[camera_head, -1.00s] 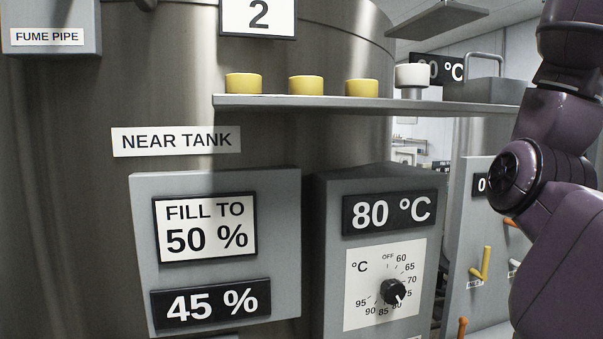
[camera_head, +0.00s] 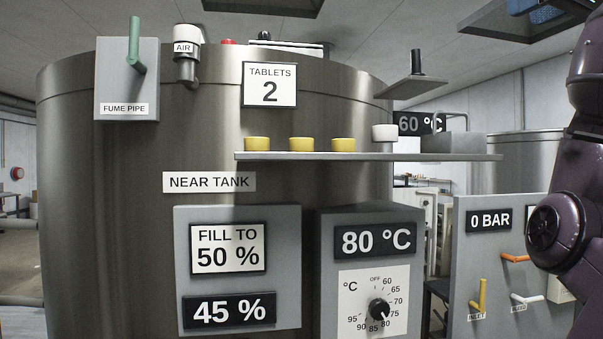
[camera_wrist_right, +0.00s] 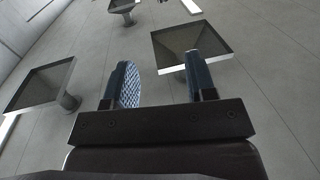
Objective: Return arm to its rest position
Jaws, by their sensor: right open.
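My right arm (camera_head: 575,190) shows at the right edge of the head view, folded upright, with its gripper out of that frame. In the right wrist view my right gripper (camera_wrist_right: 160,88) has its two fingers wide apart with nothing between them. The near tank (camera_head: 110,200) stands in front of me. It bears a "FILL TO 50 %" sign (camera_head: 228,248), a 45 % display (camera_head: 229,309), an 80 °C display (camera_head: 375,241) and a temperature knob (camera_head: 379,309). My left gripper is not in view.
A valve panel (camera_head: 490,270) reading 0 BAR stands at the right, close to my arm.

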